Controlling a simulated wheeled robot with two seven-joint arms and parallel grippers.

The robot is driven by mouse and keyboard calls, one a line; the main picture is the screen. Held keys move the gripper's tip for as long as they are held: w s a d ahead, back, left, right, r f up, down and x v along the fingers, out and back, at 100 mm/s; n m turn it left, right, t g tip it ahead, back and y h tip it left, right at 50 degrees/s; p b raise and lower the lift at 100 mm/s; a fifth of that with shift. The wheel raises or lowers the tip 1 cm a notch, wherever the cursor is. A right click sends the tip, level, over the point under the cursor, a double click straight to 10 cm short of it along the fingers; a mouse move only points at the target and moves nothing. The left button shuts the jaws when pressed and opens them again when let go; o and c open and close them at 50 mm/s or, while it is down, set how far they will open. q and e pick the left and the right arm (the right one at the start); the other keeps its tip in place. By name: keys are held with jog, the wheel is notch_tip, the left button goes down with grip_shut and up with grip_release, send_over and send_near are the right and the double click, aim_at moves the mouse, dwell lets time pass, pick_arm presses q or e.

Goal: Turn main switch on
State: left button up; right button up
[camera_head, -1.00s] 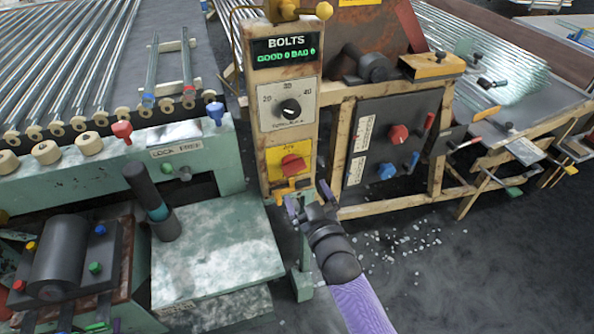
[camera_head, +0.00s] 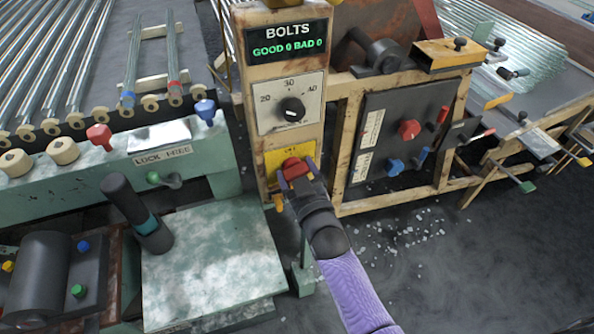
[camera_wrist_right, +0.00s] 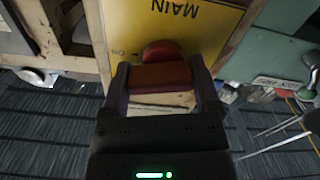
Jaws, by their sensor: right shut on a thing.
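The main switch is a red handle (camera_head: 293,166) on a yellow plate (camera_head: 274,157) low on the tall panel post. In the right wrist view the red handle (camera_wrist_right: 160,76) lies crosswise, with a rounded red part behind it. The yellow plate (camera_wrist_right: 195,20) reads MAIN upside down there, with a small ON mark left of the handle. My right gripper (camera_head: 296,178) reaches up to the switch from below. Its fingers (camera_wrist_right: 161,80) stand on either side of the handle, shut on it. My left gripper is not in view.
Above the switch are a dial (camera_head: 291,109) and a BOLTS display (camera_head: 288,41) reading GOOD 0 BAD 0. A dark panel (camera_head: 377,110) with red and blue knobs stands to the right. A green machine bed (camera_head: 210,265) lies to the left.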

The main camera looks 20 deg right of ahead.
jog(key=shift+r+m+p, duration=0.1)
jog(key=shift+m+p, duration=0.2)
jog(key=shift+m, duration=0.1)
jog(key=shift+m+p, duration=0.4)
jog(key=shift+m, duration=0.9)
jog(key=shift+f, duration=0.2)
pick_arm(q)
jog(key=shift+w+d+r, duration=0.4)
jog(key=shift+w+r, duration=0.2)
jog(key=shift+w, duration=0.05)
pick_arm(e)
jog(key=o, duration=1.1)
